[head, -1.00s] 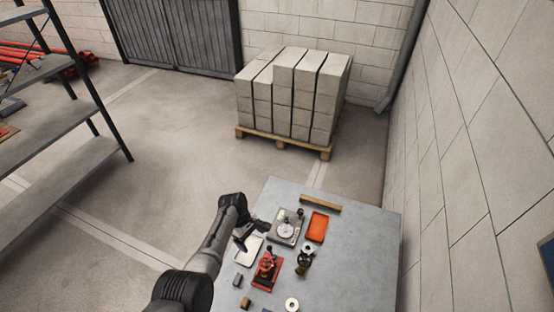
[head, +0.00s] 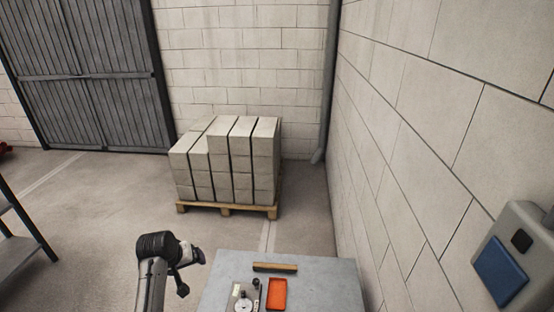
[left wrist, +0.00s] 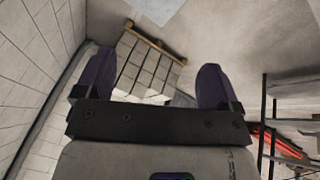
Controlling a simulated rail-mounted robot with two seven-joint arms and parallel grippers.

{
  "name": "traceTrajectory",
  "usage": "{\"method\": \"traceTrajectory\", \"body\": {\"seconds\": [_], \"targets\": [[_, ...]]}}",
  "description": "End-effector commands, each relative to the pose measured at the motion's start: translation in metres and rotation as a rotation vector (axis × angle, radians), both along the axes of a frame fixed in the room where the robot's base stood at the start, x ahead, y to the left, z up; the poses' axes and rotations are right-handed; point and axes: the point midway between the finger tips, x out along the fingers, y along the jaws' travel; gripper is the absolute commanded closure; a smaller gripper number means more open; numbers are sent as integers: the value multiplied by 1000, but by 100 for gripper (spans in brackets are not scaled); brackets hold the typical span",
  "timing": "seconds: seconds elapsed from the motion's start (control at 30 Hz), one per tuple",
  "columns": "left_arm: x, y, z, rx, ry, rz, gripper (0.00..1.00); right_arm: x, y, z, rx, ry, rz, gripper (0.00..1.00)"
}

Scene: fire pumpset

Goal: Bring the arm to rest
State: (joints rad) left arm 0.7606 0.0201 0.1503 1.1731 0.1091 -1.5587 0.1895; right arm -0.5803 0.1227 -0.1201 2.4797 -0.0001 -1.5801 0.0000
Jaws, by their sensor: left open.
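My left arm rises at the lower middle of the head view, with its left gripper (head: 190,270) to the left of the grey table (head: 335,275), raised and apart from it. In the left wrist view the left gripper (left wrist: 150,85) has its two purple-grey fingers wide apart with nothing between them. Beyond the fingers the stack of blocks shows in the distance. My right gripper is in no view.
On the table lie an orange tray (head: 277,294), a wooden bar (head: 275,267) and a device with a round dial (head: 243,303). A strapped block stack (head: 228,160) stands on a pallet behind. A wall box (head: 510,255) is at right; shelving (head: 25,245) is at left.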

Motion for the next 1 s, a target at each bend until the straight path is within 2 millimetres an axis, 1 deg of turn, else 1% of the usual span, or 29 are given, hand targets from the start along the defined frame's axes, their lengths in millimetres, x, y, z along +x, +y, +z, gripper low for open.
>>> {"method": "traceTrajectory", "body": {"seconds": [0.03, 0.1, 0.17, 0.2, 0.27, 0.3, 0.37, 0.43, 0.47, 0.5, 0.57, 0.6, 0.67, 0.7, 0.77, 0.8, 0.87, 0.9, 0.97, 1.0], "targets": [[0, 4, 28, 49, -83, -29, 12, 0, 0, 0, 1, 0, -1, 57], [-6, 7, 58, 114, -177, -68, 12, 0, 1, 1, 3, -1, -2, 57], [-17, 7, 77, 168, -247, -97, 12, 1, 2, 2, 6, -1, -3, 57], [-26, 7, 87, 202, -288, -113, 12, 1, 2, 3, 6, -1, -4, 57], [-43, 5, 99, 249, -344, -136, 12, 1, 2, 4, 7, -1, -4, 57], [-56, 3, 105, 278, -377, -149, 12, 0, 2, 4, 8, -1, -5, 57], [-78, -2, 110, 317, -421, -167, 12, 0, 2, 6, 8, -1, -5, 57], [-108, -8, 112, 351, -462, -183, 12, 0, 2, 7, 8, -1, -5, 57], [-122, -11, 111, 362, -476, -190, 12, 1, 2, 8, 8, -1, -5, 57], [-143, -15, 109, 375, -493, -201, 12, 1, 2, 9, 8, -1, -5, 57], [-175, -23, 103, 390, -507, -221, 12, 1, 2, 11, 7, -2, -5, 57], [-195, -27, 98, 395, -508, -235, 12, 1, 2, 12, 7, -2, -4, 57], [-224, -34, 88, 397, -502, -258, 12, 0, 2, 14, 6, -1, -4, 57], [-244, -37, 80, 396, -490, -274, 12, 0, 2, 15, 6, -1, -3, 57], [-272, -43, 66, 388, -459, -299, 12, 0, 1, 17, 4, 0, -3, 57], [-290, -46, 55, 382, -432, -316, 12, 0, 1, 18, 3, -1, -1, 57], [-315, -49, 37, 370, -378, -340, 12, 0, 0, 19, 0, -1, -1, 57], [-332, -51, 22, 362, -331, -356, 12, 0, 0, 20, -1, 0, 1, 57], [-355, -53, -1, 348, -259, -377, 12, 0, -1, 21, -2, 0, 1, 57], [-371, -53, -13, 339, -214, -387, 12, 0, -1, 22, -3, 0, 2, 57]]}}
